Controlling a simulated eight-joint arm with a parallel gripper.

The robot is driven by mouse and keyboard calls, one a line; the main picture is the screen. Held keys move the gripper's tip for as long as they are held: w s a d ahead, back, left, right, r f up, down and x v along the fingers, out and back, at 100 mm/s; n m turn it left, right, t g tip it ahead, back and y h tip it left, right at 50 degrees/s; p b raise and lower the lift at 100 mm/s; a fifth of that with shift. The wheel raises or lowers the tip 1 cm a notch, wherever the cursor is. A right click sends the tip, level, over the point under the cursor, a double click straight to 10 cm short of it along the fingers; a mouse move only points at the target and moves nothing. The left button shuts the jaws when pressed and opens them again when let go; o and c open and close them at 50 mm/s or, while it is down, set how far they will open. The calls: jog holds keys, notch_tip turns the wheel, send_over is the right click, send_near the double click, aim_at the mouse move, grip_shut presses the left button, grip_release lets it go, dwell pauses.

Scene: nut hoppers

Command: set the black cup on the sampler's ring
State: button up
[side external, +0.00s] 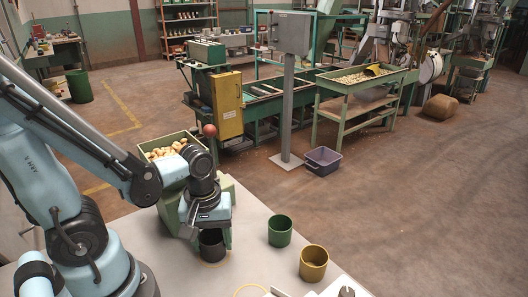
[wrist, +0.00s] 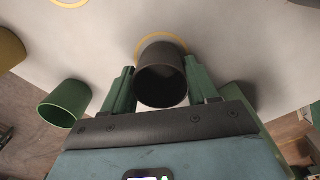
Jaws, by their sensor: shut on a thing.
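The black cup (side external: 211,246) is upright below my gripper (side external: 217,240) at the bench's left part. In the wrist view the black cup (wrist: 161,72) sits between the two green fingers, its open mouth toward the camera. My gripper (wrist: 161,88) is shut on it. A yellow ring (wrist: 144,45) on the bench shows around the cup's far end, and its edge shows under the cup in the side view (side external: 213,263). I cannot tell whether the cup touches the bench. The sampler (side external: 168,209), a green stand with a hopper of nuts, is partly hidden behind my arm.
A green cup (side external: 280,231) and a brass-coloured cup (side external: 313,264) stand to the right on the pale bench (side external: 262,262). Another yellow ring (side external: 250,289) lies at the front edge of view. The bench between the black and green cups is clear.

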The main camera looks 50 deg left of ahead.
jog(key=shift+f, duration=0.2)
jog(key=o, duration=1.2)
jog(key=shift+r, duration=0.15)
jog(key=shift+r, duration=5.9)
jog(key=shift+w+r+m+t, duration=0.1)
jog(key=shift+w+m+t, duration=1.15)
jog(key=shift+m, duration=0.6)
jog(key=shift+w+m+t, duration=1)
jog(key=shift+w+m, duration=0.4)
jog(key=shift+m, duration=0.5)
jog(key=shift+w+r+m+t, duration=0.1)
jog(key=shift+w+m+t, duration=1.15)
jog(key=shift+m, duration=0.6)
jog(key=shift+w, duration=0.1)
